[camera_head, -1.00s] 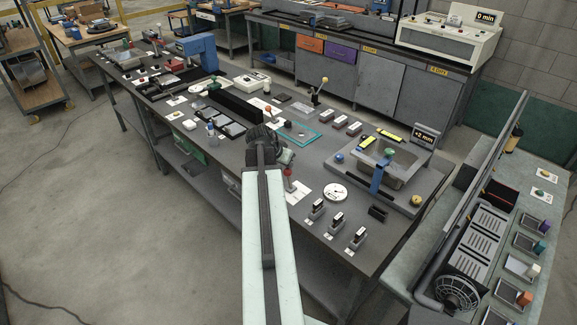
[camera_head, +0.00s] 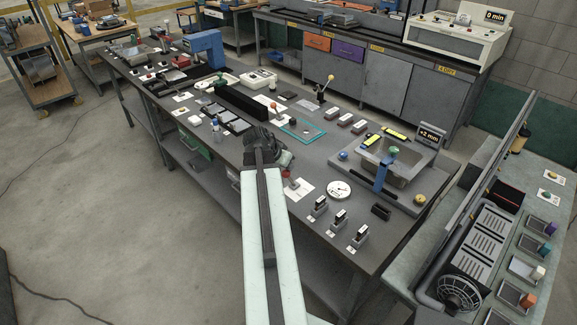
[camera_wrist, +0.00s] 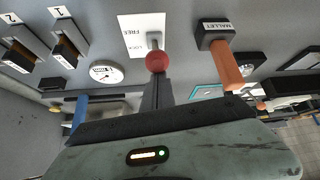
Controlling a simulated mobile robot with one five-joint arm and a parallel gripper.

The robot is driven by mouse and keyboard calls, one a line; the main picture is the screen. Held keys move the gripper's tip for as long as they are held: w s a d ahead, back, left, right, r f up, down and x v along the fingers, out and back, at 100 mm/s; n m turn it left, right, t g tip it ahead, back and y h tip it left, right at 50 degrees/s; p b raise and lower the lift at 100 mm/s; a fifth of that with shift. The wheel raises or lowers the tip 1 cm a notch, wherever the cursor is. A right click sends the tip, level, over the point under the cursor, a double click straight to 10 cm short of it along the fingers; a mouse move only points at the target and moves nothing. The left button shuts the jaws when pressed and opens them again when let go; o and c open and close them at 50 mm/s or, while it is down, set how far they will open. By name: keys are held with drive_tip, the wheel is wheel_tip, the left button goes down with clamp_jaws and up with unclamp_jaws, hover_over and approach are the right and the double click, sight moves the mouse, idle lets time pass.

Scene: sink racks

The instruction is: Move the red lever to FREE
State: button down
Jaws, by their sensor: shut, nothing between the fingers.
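The red lever (camera_wrist: 158,61) has a round red knob on a short metal stalk, standing on a white plate (camera_wrist: 130,22) marked FREE and LOCK. In the wrist view its knob appears toward the LOCK side, but perspective makes its exact setting hard to tell. My gripper (camera_wrist: 156,92) is shut and empty, its dark fingers pointing at the knob, seemingly close; I cannot tell if they touch.
A mallet with an orange handle (camera_wrist: 226,66) stands beside the lever in the wrist view. A round white dial (camera_head: 339,190) and several black-topped stamps (camera_head: 340,219) are to the right. A sink (camera_head: 407,171) is farther right. A long black block (camera_head: 240,105) lies behind.

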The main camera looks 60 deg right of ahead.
drive_tip(key=shift+w+a+f, duration=0.15)
drive_tip(key=shift+a+f, duration=0.05)
drive_tip(key=shift+a, duration=0.25)
drive_tip(key=shift+d+r+p, duration=0.35)
drive_tip(key=shift+d+p, duration=0.05)
drive_tip(key=shift+d, duration=0.05)
drive_tip(key=p+v, duration=0.7)
drive_tip(key=v, duration=0.2)
drive_tip(key=shift+w+d+r, duration=0.1)
drive_tip(key=shift+w, duration=0.05)
